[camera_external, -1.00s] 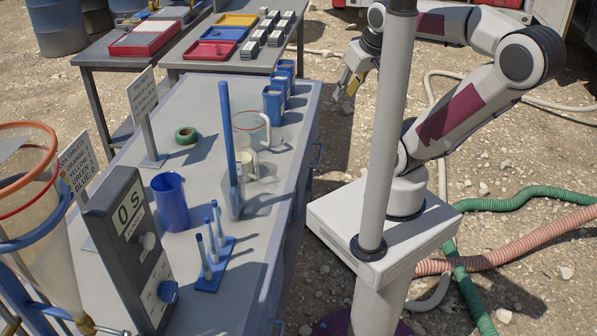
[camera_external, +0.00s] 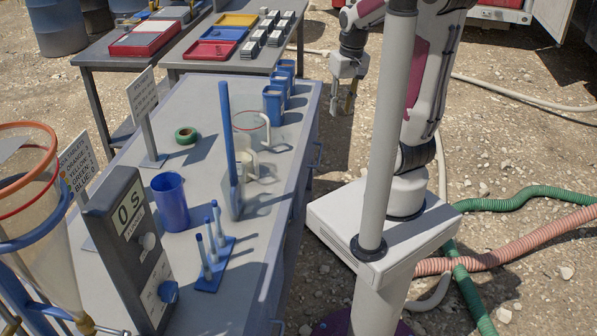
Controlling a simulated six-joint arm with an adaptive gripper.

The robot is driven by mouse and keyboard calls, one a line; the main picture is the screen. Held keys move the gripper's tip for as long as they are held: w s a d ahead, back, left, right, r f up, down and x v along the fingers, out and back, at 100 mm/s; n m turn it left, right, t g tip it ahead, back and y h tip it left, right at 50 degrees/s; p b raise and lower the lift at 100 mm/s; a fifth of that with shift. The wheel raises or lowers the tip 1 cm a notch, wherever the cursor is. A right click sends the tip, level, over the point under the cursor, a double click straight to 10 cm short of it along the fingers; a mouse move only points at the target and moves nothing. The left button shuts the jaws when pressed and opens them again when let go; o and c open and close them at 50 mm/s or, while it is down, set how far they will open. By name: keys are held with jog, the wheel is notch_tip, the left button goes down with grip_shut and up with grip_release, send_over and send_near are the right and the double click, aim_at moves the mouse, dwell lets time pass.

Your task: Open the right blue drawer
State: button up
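The workbench's blue side facing my base carries a drawer handle (camera_external: 318,155) near the far end and another handle (camera_external: 278,326) near the bottom edge of the picture. The drawer fronts are seen very steeply; both look flush with the bench side, and I cannot tell which one is called right. My gripper (camera_external: 344,98) hangs fingers down beyond the far right corner of the bench, above and to the right of the far handle. Its fingers look apart, with nothing between them. It touches nothing.
The bench top (camera_external: 205,95) holds blue cups (camera_external: 273,104), a clear jug (camera_external: 250,128), a blue beaker (camera_external: 171,200) and a tube rack (camera_external: 214,262). A grey pole (camera_external: 388,130) stands before my arm. Gravel between bench and base is clear.

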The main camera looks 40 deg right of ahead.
jog(key=w+d+f+m+g+y, duration=0.1)
jog(key=w+d+f+m+g, duration=0.15)
jog(key=w+f, duration=0.45)
jog(key=m+t, duration=0.3)
jog(key=m, duration=0.1)
send_near(320, 154)
jog(key=shift+w+d, duration=0.2)
jog(key=shift+f, duration=0.1)
jog(key=shift+w+a+f, duration=0.15)
jog(key=shift+f, duration=1.1)
jog(key=shift+w+a+f, duration=0.15)
jog(key=shift+a+f, duration=0.05)
jog(key=shift+f, duration=1)
jog(key=shift+w+a+f, duration=0.15)
jog(key=shift+f, duration=1.1)
grip_shut()
